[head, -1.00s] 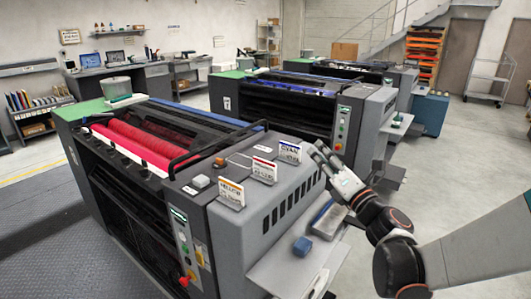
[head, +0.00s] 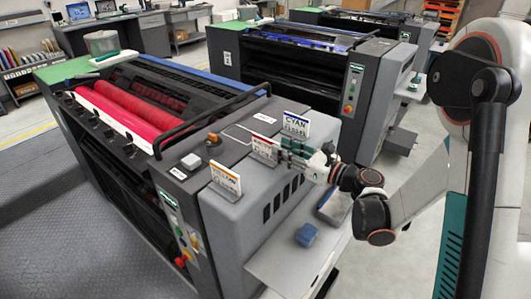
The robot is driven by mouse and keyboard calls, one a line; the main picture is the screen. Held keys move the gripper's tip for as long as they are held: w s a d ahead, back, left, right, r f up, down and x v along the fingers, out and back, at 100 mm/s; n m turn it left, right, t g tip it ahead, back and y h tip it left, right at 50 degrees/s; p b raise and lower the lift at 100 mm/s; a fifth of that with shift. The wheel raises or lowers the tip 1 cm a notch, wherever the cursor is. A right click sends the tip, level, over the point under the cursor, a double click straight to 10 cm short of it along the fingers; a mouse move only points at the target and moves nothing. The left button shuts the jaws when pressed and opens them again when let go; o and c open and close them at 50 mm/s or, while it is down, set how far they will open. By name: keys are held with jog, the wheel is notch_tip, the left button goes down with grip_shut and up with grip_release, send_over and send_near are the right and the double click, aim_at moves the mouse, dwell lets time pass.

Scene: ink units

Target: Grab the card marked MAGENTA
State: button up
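The middle card (head: 262,147), white with a red stripe, stands upright on the grey top of the front press; its small lettering is hard to read. The YELLOW card (head: 225,179), with an orange stripe, stands nearer on its left. The CYAN card (head: 296,124), with a blue stripe, stands behind on its right. My gripper (head: 287,158) reaches in from the right, with its fingertips at the right edge of the middle card. I cannot tell whether the fingers touch or straddle the card, or how far apart they are.
The press (head: 245,205) has a grey button box (head: 191,162) and an orange knob (head: 213,139) left of the cards. A blue block (head: 306,234) lies on the side shelf (head: 285,265) below my arm. A second press (head: 310,70) stands behind.

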aim_at(253, 137)
jog(key=shift+x, duration=0.85)
jog(key=x, duration=0.1)
jog(key=b+x, duration=0.1)
jog(key=x, duration=0.2)
jog(key=shift+s+a+f+b, duration=0.1)
jog(key=shift+s+a+b, duration=0.2)
jog(key=shift+s+b, duration=0.05)
jog(key=shift+w+a, duration=0.35)
jog(key=shift+c, duration=0.6)
grip_shut()
